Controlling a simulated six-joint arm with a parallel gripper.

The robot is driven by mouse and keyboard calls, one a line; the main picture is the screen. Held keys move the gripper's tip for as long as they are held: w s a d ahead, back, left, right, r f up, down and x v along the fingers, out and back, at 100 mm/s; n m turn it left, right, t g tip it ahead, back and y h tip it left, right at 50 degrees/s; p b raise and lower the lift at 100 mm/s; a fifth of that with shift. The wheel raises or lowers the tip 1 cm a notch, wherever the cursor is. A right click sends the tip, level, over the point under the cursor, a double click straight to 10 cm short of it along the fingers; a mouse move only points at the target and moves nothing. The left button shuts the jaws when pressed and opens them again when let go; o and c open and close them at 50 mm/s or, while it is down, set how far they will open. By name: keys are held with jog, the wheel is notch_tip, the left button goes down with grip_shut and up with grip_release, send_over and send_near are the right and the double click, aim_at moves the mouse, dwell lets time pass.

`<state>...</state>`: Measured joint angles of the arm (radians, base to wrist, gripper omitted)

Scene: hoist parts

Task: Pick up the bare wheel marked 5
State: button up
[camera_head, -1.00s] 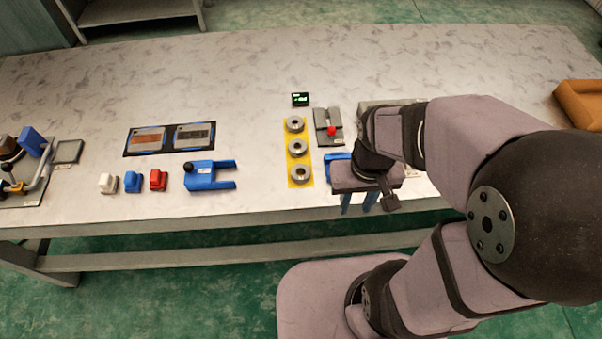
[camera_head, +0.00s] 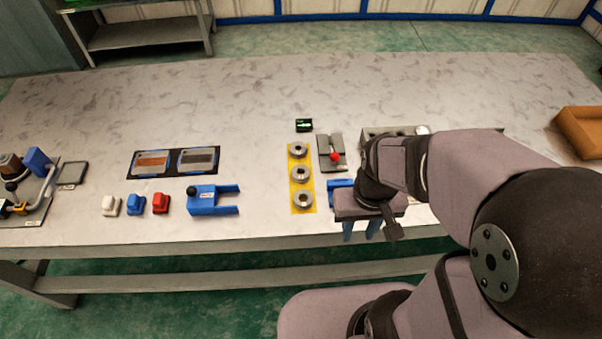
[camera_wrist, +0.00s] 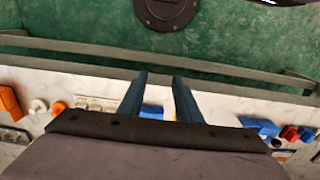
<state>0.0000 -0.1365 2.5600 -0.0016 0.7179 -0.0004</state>
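Three grey ring-shaped wheels stand in a column on a yellow mat (camera_head: 309,207): a far wheel (camera_head: 298,149), a middle wheel (camera_head: 301,174) and a near wheel (camera_head: 303,199). Their markings are too small to read, so I cannot tell which is 5. My gripper (camera_head: 361,229) is right of the mat, near the table's front edge, with its blue fingers pointing down. In the wrist view the two fingers (camera_wrist: 154,98) stand apart with nothing visible between them. None of the wheels shows clearly in the wrist view.
A blue forked part (camera_head: 213,200) lies left of the mat. White, blue and red (camera_head: 161,203) small blocks stand further left. A grey plate with a red knob (camera_head: 334,156) and a small display (camera_head: 304,125) are near the mat. The table's back (camera_head: 250,90) is clear.

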jog(key=o, duration=0.9)
jog(key=shift+c, duration=0.2)
jog(key=n+b, duration=0.2)
jog(key=n, duration=0.1)
send_near(301, 168)
jog(key=s+f, duration=0.1)
jog(key=shift+s+a+f+p, duration=0.1)
jog(key=shift+f+p, duration=1.3)
jog(key=shift+f, duration=2.25)
